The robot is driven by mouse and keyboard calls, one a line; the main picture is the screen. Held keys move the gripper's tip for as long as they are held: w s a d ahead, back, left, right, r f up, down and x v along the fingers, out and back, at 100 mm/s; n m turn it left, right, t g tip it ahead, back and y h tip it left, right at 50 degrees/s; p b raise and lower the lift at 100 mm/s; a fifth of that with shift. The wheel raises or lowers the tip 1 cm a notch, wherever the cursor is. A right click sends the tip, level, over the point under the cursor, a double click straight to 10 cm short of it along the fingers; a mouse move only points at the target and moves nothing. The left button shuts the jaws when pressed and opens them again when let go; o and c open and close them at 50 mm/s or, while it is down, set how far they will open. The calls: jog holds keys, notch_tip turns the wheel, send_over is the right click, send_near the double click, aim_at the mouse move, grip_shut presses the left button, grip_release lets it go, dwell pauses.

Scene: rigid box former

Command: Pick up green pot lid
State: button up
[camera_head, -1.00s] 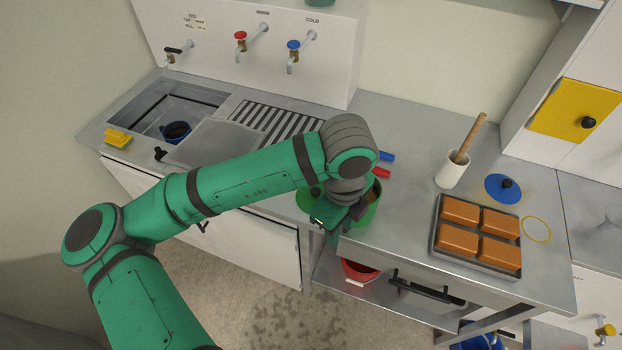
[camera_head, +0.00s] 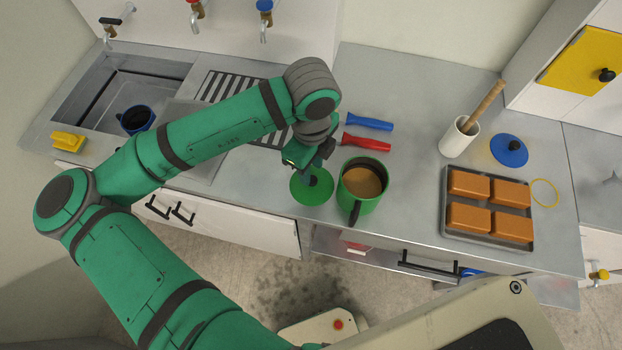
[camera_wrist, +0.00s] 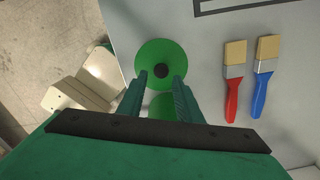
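The green pot lid (camera_head: 312,193) lies flat on the metal counter near its front edge. In the wrist view, the lid (camera_wrist: 152,54) shows as a green disc with a black knob. My gripper (camera_wrist: 160,77) is open, with its two fingers apart and nothing held. The fingertips point at the lid, one on each side of the knob in the picture. In the head view, my gripper is just above the lid and partly covers it, so its exact height is unclear. The green pot (camera_head: 365,186) stands open to the right of the lid, with brown contents and a dark handle.
Brushes with red (camera_head: 366,143) and blue (camera_head: 369,121) handles lie behind the pot. A tray (camera_head: 447,232) of orange-brown blocks, a white mortar (camera_head: 458,138) with pestle and a blue lid (camera_head: 509,151) are to the right. The sink (camera_head: 75,102) is at the left.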

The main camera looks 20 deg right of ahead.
aim_at(312, 179)
jog(key=shift+d+f, duration=0.15)
jog(key=shift+f, duration=2.9)
grip_shut()
